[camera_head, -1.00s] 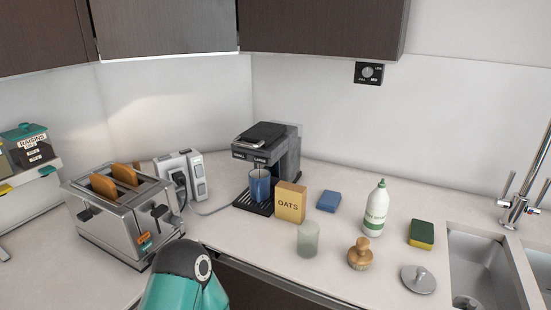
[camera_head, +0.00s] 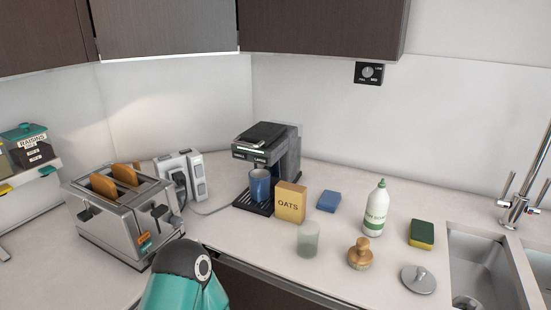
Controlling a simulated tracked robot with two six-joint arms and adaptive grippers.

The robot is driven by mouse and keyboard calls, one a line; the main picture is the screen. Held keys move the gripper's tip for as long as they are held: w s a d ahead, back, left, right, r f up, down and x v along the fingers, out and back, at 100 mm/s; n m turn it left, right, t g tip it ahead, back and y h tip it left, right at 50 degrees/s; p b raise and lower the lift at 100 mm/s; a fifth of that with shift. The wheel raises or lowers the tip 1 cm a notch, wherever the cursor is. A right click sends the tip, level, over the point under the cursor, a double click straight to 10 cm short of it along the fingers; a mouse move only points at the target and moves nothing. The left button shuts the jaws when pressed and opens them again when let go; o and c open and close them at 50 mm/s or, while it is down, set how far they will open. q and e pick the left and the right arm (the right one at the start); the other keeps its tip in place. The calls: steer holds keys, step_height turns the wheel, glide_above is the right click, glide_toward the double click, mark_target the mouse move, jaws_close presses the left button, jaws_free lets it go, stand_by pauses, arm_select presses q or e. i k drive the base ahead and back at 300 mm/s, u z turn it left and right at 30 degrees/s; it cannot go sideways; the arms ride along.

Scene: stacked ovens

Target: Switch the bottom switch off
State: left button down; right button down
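A white power-socket block (camera_head: 181,177) stands upright on the counter between the toaster and the coffee machine. A black plug and cable are on its front. Small buttons or switches show on its right-hand side (camera_head: 199,178), too small to tell whether they are on or off. A black control with a round dial (camera_head: 369,73) is on the wall under the cabinet; its setting is too small to read. A teal and black link of my arm stands at the bottom, in front of the toaster. Neither of my grippers shows in the picture.
A toaster (camera_head: 121,222) with bread stands left of the socket block. The coffee machine (camera_head: 267,158) with a blue mug (camera_head: 260,186) is right of it. An oats box (camera_head: 290,203), glass (camera_head: 308,238), bottle (camera_head: 375,211) and brush (camera_head: 360,254) stand towards the sink (camera_head: 476,262).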

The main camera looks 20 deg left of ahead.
mark_target(201, 188)
steer(key=z, duration=1.55)
steer(key=i, duration=0.1)
steer(key=u, duration=2.95)
